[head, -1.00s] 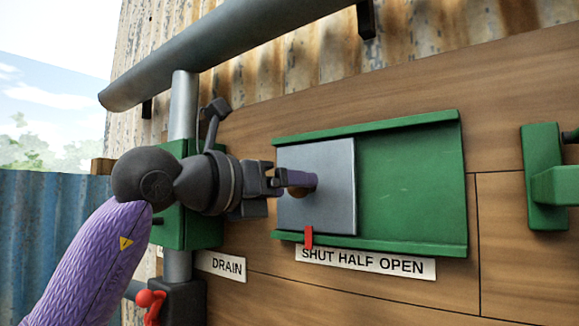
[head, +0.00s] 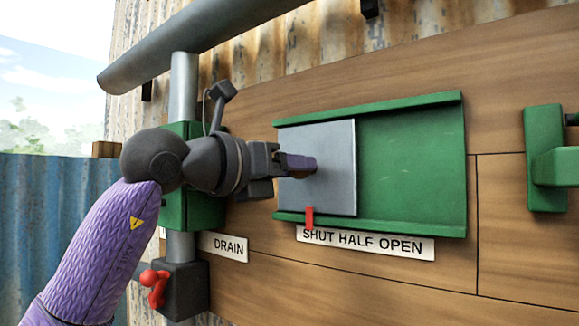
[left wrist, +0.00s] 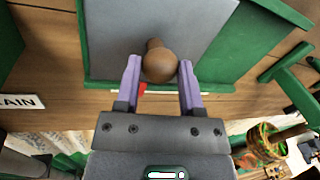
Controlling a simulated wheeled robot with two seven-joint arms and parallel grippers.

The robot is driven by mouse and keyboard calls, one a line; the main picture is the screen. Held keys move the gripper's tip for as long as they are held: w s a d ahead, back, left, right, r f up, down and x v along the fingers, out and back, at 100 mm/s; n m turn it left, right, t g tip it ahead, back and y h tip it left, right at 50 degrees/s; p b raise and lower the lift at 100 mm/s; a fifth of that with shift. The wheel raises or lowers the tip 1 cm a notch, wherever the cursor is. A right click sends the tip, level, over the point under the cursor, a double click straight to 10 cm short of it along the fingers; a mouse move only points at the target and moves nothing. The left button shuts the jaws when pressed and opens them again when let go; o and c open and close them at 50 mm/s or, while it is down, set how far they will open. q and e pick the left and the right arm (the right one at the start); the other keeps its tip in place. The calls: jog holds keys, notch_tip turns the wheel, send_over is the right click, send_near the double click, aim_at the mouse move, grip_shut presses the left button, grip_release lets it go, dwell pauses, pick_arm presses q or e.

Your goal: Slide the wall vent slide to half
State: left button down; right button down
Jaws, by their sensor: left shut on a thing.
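The vent slide is a grey metal plate (head: 336,150) in a green frame (head: 415,160) on the wooden wall. It sits at the left end of the frame, and its red pointer (head: 309,217) stands above the word SHUT on the white label (head: 365,242). My left gripper (head: 312,165) is at the plate, hiding the knob in the head view. In the left wrist view, the round brown knob (left wrist: 159,66) lies between the purple fingertips, and the gripper is shut on it. My right gripper is not in view.
A green block on a grey upright pipe (head: 184,95) stands left of the vent, with a red handle (head: 156,285) below. A DRAIN label (head: 228,246) is beside it. A green bracket (head: 545,160) juts out at right. The green panel right of the plate is clear.

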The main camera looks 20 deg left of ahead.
aim_at(355, 166)
pick_arm(q)
jog(key=d, duration=0.2)
jog(key=s+d+b, duration=0.2)
jog(key=d, duration=0.1)
jog(key=shift+d, duration=0.35)
jog(key=shift+s+d, duration=0.1)
jog(key=shift+d, duration=0.15)
jog(key=shift+a, duration=0.25)
jog(key=c, duration=0.6)
grip_release()
jog(key=shift+a, duration=0.15)
jog(key=shift+c, duration=0.2)
jog(key=o, duration=0.4)
